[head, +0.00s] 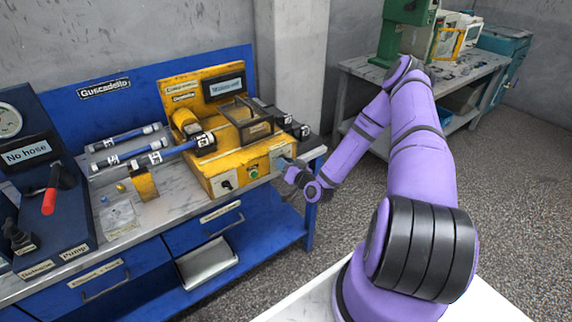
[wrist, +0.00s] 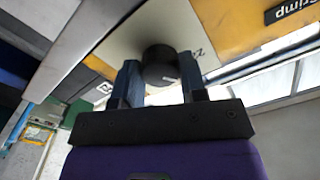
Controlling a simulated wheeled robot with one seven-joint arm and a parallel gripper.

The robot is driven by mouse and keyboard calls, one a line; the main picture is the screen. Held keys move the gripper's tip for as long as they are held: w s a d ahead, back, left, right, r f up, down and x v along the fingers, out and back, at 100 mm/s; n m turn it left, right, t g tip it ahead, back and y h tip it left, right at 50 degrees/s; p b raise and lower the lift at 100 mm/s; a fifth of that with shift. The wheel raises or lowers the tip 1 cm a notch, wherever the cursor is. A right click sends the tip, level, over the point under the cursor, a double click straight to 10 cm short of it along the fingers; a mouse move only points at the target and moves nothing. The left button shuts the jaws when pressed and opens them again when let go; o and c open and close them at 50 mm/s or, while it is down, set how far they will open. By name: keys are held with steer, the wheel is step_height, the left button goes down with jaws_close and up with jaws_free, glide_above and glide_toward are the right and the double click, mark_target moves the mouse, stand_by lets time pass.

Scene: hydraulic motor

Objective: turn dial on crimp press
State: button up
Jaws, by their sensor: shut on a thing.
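The yellow crimp press (head: 228,152) stands at the right end of the blue workbench. Its front panel carries a dark knob at the left, a green button in the middle and a grey plate at the right end. My gripper (head: 296,170) is at that right end of the panel. In the wrist view the black round dial (wrist: 160,66) sits on a pale plate with a light pointer line on it. My gripper's two fingers (wrist: 160,83) stand on either side of the dial and are shut on it. In the head view my gripper hides this dial.
A dark pump panel with a red lever (head: 49,195) stands at the far left. A second table (head: 460,105) with a green machine is behind my arm. The floor right of the bench is clear.

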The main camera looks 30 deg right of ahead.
steer(key=m, duration=0.6)
steer(key=shift+m, duration=0.3)
stand_by(0.4)
steer(key=o, duration=0.9)
steer(key=shift+s, duration=0.15)
steer(key=s, duration=1)
steer(key=shift+s+d, duration=0.15)
steer(key=shift+s, duration=0.15)
